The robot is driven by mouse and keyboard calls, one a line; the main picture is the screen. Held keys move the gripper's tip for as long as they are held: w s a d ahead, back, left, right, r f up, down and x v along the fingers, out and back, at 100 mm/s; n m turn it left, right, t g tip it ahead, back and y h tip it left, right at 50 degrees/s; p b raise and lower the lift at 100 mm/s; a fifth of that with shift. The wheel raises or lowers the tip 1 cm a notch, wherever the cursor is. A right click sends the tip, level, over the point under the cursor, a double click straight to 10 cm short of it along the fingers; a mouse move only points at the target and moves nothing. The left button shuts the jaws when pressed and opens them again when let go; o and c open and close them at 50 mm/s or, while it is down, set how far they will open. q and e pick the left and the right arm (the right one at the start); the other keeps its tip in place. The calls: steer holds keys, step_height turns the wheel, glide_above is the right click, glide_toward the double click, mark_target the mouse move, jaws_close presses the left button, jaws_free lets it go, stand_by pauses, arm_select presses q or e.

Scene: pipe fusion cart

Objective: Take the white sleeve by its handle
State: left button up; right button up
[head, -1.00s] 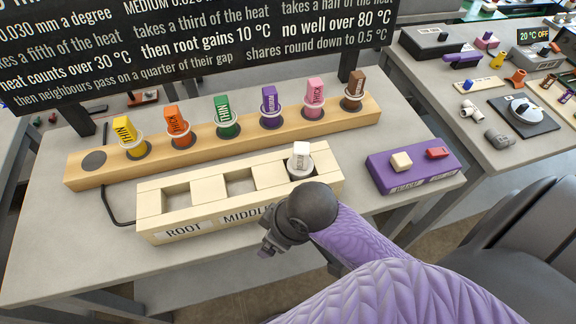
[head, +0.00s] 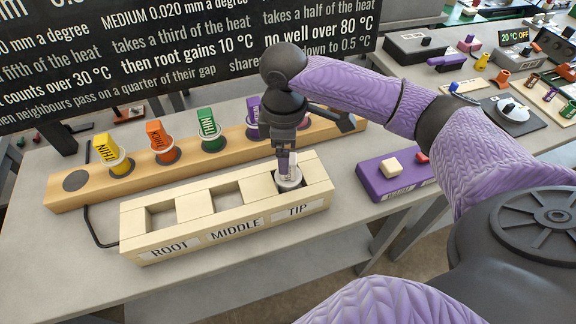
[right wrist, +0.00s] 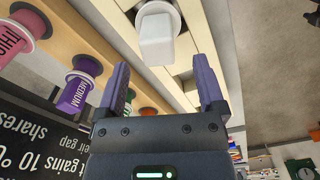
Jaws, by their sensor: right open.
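The white sleeve (head: 289,181) sits in the TIP slot of the pale wooden block (head: 222,238) in the head view. My right gripper (head: 286,163) is over it from above and covers much of its handle. In the right wrist view the white sleeve's handle (right wrist: 156,38) and round flange show just ahead of the fingertips, about midway between them. My right gripper (right wrist: 160,68) is open there, with free space between its fingers. I cannot tell whether the fingers reach the handle's sides. My left gripper is not in view.
A long wooden rack (head: 75,191) behind the block holds yellow (head: 106,150), orange (head: 160,138), green (head: 208,124) and other sleeves, partly hidden by my right arm. The ROOT and MIDDLE slots look empty. A purple box (head: 372,182) with buttons stands right of the block.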

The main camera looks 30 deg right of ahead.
mark_target(290, 182)
steer(key=f, duration=0.1)
steer(key=f+b, duration=0.1)
steer(key=f, duration=0.3)
steer(key=shift+s+d+f+b, duration=0.1)
steer(key=shift+s+d+b, duration=0.05)
steer(key=shift+d+b, duration=0.15)
steer(key=shift+c, duration=0.2)
jaws_close()
